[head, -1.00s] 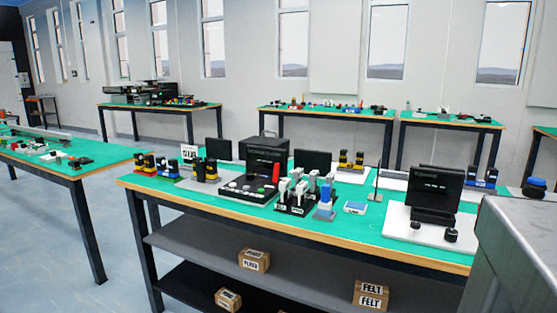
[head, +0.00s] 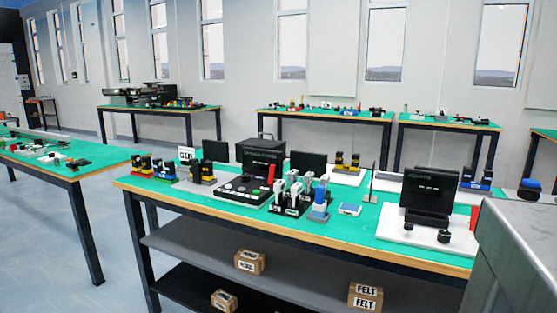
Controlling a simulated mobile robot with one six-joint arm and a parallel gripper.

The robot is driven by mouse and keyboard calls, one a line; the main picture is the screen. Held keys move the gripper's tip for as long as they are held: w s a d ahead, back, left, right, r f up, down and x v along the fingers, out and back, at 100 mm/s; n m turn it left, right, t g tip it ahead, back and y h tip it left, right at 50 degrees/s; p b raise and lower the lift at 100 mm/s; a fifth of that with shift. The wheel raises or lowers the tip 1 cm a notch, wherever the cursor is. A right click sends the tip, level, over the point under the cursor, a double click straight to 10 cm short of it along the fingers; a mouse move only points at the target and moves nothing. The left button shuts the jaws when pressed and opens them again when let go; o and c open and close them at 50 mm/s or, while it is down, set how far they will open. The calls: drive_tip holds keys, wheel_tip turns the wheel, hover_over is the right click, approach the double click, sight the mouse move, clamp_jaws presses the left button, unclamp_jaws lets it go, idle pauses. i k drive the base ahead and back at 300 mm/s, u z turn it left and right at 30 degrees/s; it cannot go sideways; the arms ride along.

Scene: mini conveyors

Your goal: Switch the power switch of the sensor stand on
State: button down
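The front green-topped table holds several devices, and I cannot tell for certain which is the sensor stand. A thin dark upright post (head: 373,182) stands right of the table's middle. A black console (head: 240,189) with buttons and a red part is left of the middle. No power switch can be made out at this size. My gripper is not in view.
A rack of grey-white tools (head: 292,193) and a small blue-and-white box (head: 349,209) sit mid-table. Boxes marked FELT (head: 366,296) lie on the lower shelf. Another green table (head: 60,165) is at left, with open floor between.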

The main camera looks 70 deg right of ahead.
sight(270, 178)
drive_tip(key=k, duration=1.25)
drive_tip(key=z, duration=0.5)
drive_tip(key=i, duration=1.95)
drive_tip(key=u, duration=0.2)
